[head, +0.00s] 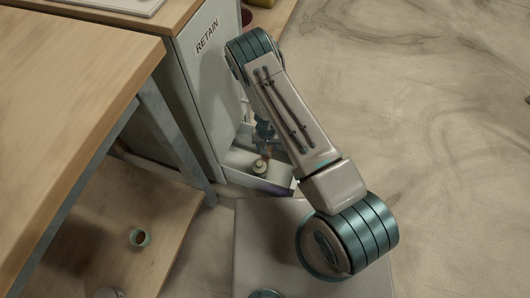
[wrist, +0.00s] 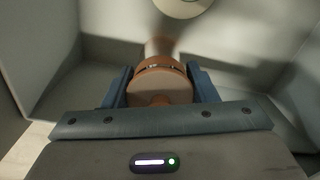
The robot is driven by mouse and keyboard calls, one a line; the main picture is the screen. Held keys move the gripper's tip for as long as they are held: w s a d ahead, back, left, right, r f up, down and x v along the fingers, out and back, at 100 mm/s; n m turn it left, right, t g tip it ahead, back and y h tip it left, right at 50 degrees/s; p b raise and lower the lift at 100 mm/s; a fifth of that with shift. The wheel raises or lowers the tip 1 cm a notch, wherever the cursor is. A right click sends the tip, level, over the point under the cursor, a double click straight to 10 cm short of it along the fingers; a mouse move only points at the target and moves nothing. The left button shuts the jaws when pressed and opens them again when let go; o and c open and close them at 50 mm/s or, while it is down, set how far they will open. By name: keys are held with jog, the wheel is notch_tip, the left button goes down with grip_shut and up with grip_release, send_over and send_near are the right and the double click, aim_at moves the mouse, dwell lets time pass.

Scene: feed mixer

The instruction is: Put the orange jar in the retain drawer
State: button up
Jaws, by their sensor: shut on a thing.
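My gripper (wrist: 162,88) is shut on the orange jar (wrist: 160,82), one blue finger on each side of it in the wrist view. The grey walls and floor of the open retain drawer (wrist: 55,75) surround the jar in that view. In the head view the drawer (head: 283,184) is pulled out low on the grey cabinet marked RETAIN (head: 205,85). My gripper (head: 265,140) is inside or just above it, partly hidden by my arm. I cannot tell whether the jar touches the drawer floor.
A pale round item (head: 259,168) stands in the drawer close to the held jar; it also shows at the top of the wrist view (wrist: 182,6). A wooden table (head: 70,70) and lower shelf with a small cup (head: 140,238) are at left. Floor at right is clear.

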jog(key=shift+f+b, duration=0.55)
jog(key=shift+f, duration=1.3)
jog(key=shift+f, duration=0.2)
jog(key=o, duration=1.1)
jog(key=shift+c, duration=0.2)
jog(key=shift+r, duration=0.15)
